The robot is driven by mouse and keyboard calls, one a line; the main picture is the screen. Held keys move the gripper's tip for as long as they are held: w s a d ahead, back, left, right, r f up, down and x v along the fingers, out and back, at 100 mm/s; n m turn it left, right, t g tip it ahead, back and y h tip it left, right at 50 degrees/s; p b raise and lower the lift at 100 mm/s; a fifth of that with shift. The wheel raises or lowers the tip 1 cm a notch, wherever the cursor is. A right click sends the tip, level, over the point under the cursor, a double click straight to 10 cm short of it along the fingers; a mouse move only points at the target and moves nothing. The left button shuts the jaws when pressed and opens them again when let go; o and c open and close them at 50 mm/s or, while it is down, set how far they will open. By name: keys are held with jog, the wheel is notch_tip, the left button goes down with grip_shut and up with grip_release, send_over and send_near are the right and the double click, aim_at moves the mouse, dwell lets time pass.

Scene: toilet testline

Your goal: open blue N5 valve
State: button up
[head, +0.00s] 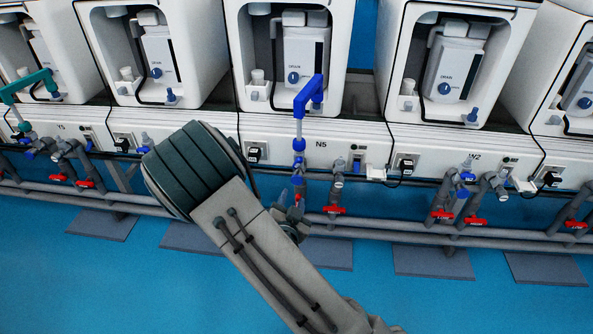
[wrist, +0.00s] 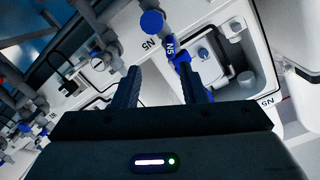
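The N5 station in the head view has a blue elbow pipe (head: 309,96) standing over a blue fitting (head: 298,145), left of the printed N5 label. In the wrist view, a blue part marked N5 (wrist: 170,47) and a round blue cap (wrist: 152,22) show just beyond my fingertips. My gripper (wrist: 159,68) is open, its two dark fingers apart, with only the white panel seen between them. The right fingertip is close to the blue N5 piece; contact cannot be told. In the head view my arm hides the gripper and part of the lower piping.
Red-handled valves (head: 335,210) sit on grey pipes low along the row. The N2 station (head: 467,177) is to the right, and a teal pipe (head: 27,85) is at far left. White toilet units (head: 292,60) stand behind.

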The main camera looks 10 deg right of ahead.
aim_at(297, 166)
jog(key=shift+t, duration=0.7)
jog(key=b+x, duration=0.1)
jog(key=x, duration=0.3)
jog(key=b+x, duration=0.1)
jog(key=x, duration=0.4)
jog(key=b+x, duration=0.1)
jog(key=x, duration=0.3)
jog(key=shift+w+r, duration=0.25)
jog(key=shift+r, duration=0.1)
grip_shut()
